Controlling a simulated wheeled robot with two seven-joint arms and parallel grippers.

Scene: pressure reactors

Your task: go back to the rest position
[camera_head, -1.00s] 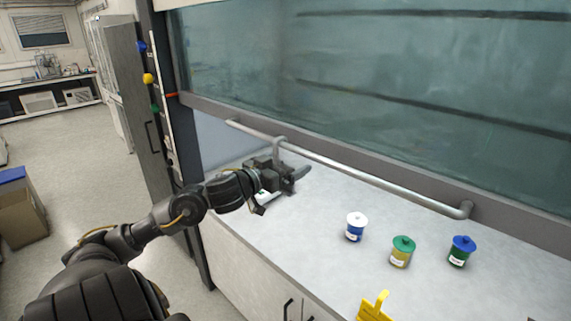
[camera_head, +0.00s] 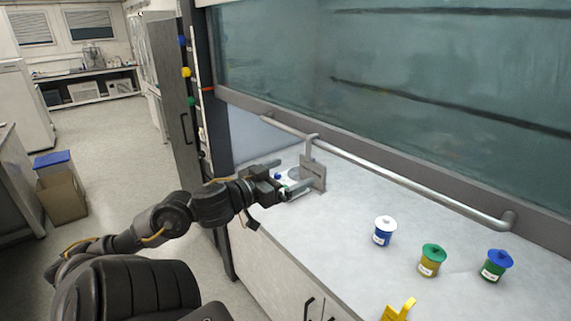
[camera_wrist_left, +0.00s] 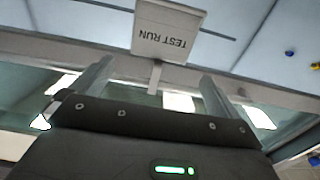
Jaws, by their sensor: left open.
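A grey sign plate (camera_head: 313,172) hangs by a hook from the metal handle bar (camera_head: 390,172) of the fume hood sash. The left wrist view shows the plate (camera_wrist_left: 167,30) with "TEST RUN" on it, upside down in that picture. My left gripper (camera_head: 284,176) is open and empty, just left of the plate at about its height. In the left wrist view the plate lies beyond the spread fingers (camera_wrist_left: 155,85), with a visible gap. My right gripper is not in view.
Three lidded jars stand on the worktop: white-lidded (camera_head: 384,231), green-lidded (camera_head: 431,260) and blue-lidded (camera_head: 496,265). A yellow object (camera_head: 400,310) is at the front edge. A cardboard box (camera_head: 62,198) sits on the floor at left, where floor is open.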

